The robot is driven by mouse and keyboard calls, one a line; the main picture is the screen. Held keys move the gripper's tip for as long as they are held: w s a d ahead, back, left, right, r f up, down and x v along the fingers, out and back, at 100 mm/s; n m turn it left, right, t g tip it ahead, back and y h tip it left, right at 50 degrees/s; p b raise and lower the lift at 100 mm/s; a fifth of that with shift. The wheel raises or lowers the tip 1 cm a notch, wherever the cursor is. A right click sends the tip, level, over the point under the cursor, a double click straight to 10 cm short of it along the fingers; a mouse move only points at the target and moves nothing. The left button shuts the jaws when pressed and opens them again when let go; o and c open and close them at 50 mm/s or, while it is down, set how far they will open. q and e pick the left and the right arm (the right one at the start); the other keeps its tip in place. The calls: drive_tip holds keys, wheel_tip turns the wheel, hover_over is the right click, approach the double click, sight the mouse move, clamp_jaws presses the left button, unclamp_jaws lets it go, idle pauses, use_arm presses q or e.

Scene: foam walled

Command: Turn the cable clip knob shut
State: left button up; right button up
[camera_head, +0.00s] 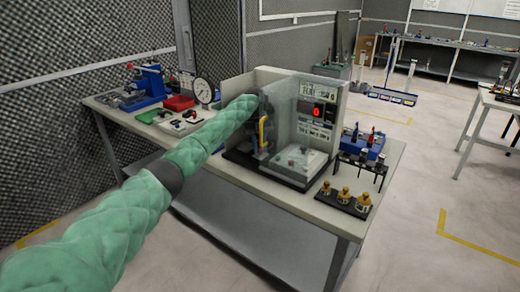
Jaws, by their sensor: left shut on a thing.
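My left arm, in a green sleeve, reaches in from the left. Its dark left gripper (265,108) is at the left side of the clear-walled bench unit (308,110), at the upper end of an upright yellow handle (263,132). The gripper looks shut on this handle, though the sleeve and dark parts behind hide much of the contact. I cannot make out a cable clip or its knob at this size. My right gripper is not in view.
The unit stands on a grey bench (225,180). Brass weights (344,194) on a black strip, a small black rack (360,165) and a blue box (362,145) are to its right. A dial gauge (203,91), red tray (178,103) and blue vise-like device (148,82) are to the left.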

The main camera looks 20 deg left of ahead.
use_arm(q)
drive_tip(key=shift+r+m+y, duration=0.1)
drive_tip(key=shift+m+y, duration=0.2)
drive_tip(key=shift+m, duration=0.2)
drive_tip(key=o, duration=1)
drive_tip(key=shift+w, duration=0.1)
drive_tip(key=v, duration=0.7)
drive_tip(key=shift+r+b, duration=0.25)
drive_tip(key=shift+b, duration=0.05)
drive_tip(key=shift+a, duration=0.15)
